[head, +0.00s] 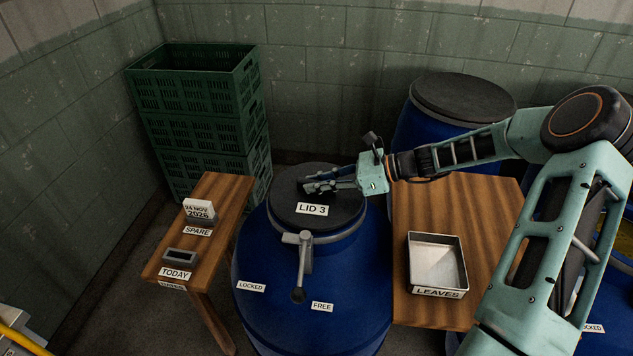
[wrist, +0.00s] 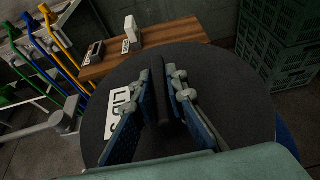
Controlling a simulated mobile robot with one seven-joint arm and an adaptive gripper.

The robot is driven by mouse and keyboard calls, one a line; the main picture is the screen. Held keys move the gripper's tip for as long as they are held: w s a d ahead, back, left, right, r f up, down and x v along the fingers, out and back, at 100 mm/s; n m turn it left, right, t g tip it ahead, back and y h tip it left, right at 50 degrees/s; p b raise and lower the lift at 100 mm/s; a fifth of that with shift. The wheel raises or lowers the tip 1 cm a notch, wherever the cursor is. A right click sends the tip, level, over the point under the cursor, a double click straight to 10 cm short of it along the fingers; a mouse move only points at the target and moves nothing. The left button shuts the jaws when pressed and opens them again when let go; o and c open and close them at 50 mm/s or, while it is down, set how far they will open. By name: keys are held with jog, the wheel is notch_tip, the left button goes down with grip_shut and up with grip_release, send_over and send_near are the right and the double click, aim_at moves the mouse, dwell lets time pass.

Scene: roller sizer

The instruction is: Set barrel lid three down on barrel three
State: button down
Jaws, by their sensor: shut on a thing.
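Barrel lid three (head: 289,211), a dark round disc labelled LID 3, sits over the mouth of the blue barrel three (head: 262,312) in the head view. I cannot tell whether it is fully seated on the rim. In the wrist view the lid (wrist: 215,75) fills the middle, its label partly covered by a finger. My gripper (head: 308,184) is over the lid's top, its fingers shut on the lid's raised dark grip bar; the gripper also shows in the wrist view (wrist: 160,100). A grey lever (head: 304,262) stands on the barrel's front, between the LOCKED and FREE labels.
A wooden side table (head: 225,190) at left holds a date card (head: 199,209) and a small grey block. Green crates (head: 195,85) are stacked behind. At right, a wooden table (head: 480,205) bears a metal LEAVES tray (head: 437,238). Another lidded blue barrel (head: 405,135) stands behind.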

jog(key=shift+f, duration=0.35)
jog(key=c, duration=1.9)
grip_release()
jog(key=shift+c, duration=0.2)
jog(key=shift+r, duration=0.1)
jog(key=shift+r, duration=0.3)
jog(key=v, duration=1.2)
jog(key=shift+r, duration=0.25)
